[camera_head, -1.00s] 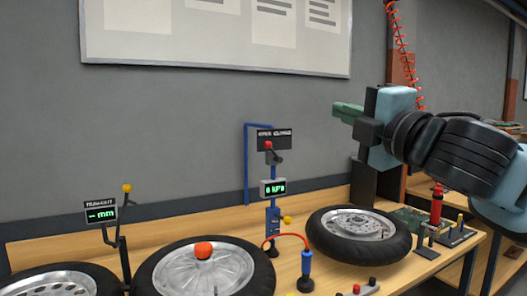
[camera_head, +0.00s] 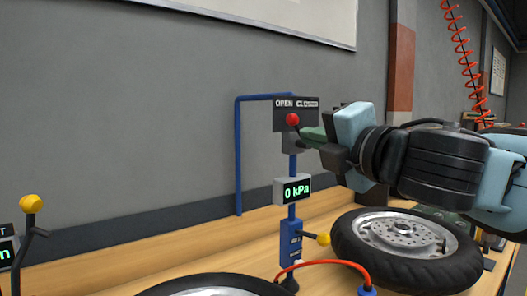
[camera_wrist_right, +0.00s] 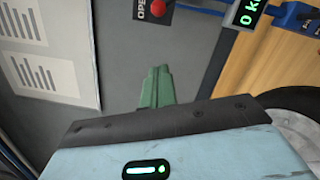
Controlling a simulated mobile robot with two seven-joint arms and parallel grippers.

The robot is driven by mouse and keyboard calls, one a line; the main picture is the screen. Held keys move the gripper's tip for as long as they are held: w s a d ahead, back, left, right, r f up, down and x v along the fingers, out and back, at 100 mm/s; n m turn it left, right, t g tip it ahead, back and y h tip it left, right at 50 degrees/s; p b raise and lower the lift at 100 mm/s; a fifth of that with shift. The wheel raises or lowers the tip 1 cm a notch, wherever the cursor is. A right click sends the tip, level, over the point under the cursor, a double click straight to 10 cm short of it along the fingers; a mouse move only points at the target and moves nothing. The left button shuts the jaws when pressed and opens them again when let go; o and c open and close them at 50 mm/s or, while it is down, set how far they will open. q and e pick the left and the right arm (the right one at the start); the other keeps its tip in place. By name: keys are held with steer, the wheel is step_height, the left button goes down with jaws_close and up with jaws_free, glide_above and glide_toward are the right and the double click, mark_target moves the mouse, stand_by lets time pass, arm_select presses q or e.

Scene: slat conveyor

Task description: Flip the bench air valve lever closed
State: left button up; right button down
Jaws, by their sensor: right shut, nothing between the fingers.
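The valve lever's red ball knob (camera_head: 292,119) stands in front of the dark "OPEN CLOSED" sign (camera_head: 296,103), toward its "OPEN" side, on the blue post above the bench. My right gripper (camera_head: 308,135) has its green fingers shut and empty, close to the right of the knob; I cannot tell whether they touch the lever. In the right wrist view the shut fingers (camera_wrist_right: 155,85) point up toward the red knob (camera_wrist_right: 158,7), with a gap in the picture between them. The gauge (camera_head: 294,190) below reads 0 kPa. My left gripper is not in view.
A wheel (camera_head: 405,247) lies on the wooden bench (camera_head: 235,240) below my right arm. A yellow knob (camera_head: 323,239) and a red hose (camera_head: 330,263) are low by the post. Another yellow knob (camera_head: 32,203) stands at far left.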

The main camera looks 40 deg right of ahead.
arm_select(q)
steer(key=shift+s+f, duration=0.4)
arm_select(e)
steer(key=shift+w+f, duration=0.2)
steer(key=shift+f, duration=0.4)
steer(key=shift+s, duration=0.1)
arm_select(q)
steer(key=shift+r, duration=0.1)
arm_select(e)
steer(key=shift+r, duration=0.1)
